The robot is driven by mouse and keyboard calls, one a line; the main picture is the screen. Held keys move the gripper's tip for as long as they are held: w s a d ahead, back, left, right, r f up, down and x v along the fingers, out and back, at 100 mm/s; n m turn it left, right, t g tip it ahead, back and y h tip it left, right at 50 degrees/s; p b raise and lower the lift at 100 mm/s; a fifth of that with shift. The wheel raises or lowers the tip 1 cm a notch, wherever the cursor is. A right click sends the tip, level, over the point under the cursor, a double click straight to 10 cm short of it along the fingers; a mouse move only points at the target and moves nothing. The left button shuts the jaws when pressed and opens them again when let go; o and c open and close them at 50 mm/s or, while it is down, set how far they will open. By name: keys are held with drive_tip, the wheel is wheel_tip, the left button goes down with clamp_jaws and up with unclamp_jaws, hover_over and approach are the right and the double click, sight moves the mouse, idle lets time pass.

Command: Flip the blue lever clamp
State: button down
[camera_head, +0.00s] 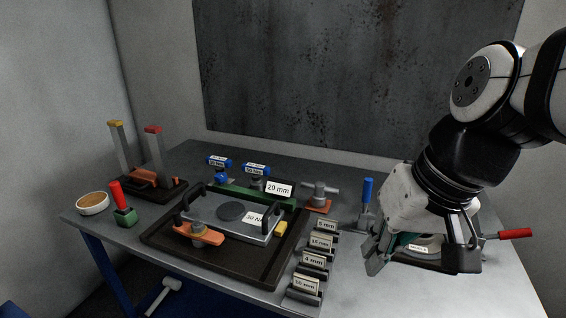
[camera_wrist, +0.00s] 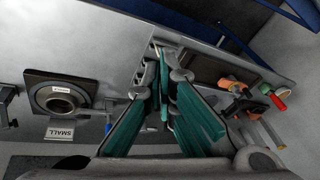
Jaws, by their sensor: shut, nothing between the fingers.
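The blue lever clamp has an upright blue handle (camera_head: 368,189) on a grey base, right of the table's middle in the head view. My gripper (camera_head: 376,262) is in front of it and slightly to its right, pointing down, apart from the handle in the picture. In the wrist view, the tips of my gripper (camera_wrist: 170,68) are close together with nothing between them.
A row of labelled blocks (camera_head: 315,242) stands left of my gripper. A dark tray (camera_head: 160,236) with a grey plate lies further left. A red handle (camera_head: 515,233) sticks out at the right. A round-holed fixture (camera_wrist: 61,97) shows in the wrist view.

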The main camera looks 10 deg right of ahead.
drive_tip(key=w+d+f+m+t+y+b, duration=0.25)
drive_tip(key=w+d+f+y+b, duration=0.2)
drive_tip(key=w, duration=0.45)
drive_tip(key=w+d+f+m+t+y+b, duration=0.1)
drive_tip(key=w+d+f+m+y+b, duration=0.3)
drive_tip(key=w, duration=0.5)
drive_tip(key=w+d+f+m+t+h+b, duration=0.1)
drive_tip(key=d+f+t, duration=0.1)
drive_tip(key=d, duration=0.5)
drive_tip(key=w+d+f+m+t+h+b, duration=0.1)
drive_tip(key=w+d+f+m+t+b, duration=0.1)
drive_tip(key=d+t, duration=0.2)
drive_tip(key=w+d+f+m+t+h+b, duration=0.1)
drive_tip(key=d+f+t+b, duration=0.1)
drive_tip(key=d, duration=0.9)
drive_tip(key=shift+w+d+f+m+t, duration=0.15)
drive_tip(key=shift+f+m+t, duration=0.2)
drive_tip(key=shift+t, duration=0.4)
